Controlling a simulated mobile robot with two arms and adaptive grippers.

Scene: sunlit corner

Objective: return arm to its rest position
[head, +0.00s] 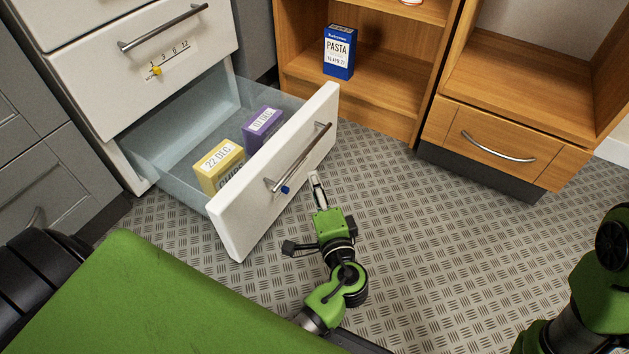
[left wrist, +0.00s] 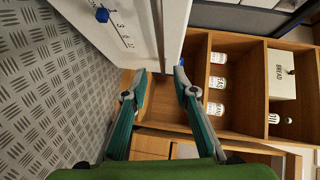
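My left arm reaches over the floor in the head view, with its left gripper (head: 318,190) just right of the open lower drawer's front (head: 265,190), near its metal handle (head: 300,158). In the left wrist view the two fingers of this gripper (left wrist: 160,74) stand apart with nothing between them. The white drawer front (left wrist: 172,35) shows beyond and beside the fingers there. I cannot tell whether a finger touches it. My right arm (head: 600,270) shows at the right edge of the head view; its gripper is out of view.
The pulled-out drawer holds a yellow box (head: 218,165) and a purple box (head: 262,127). A blue pasta box (head: 339,52) stands in the wooden shelf (head: 380,105) behind. A wooden drawer (head: 490,145) is shut at the right. The patterned floor (head: 430,250) right of my left gripper is clear.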

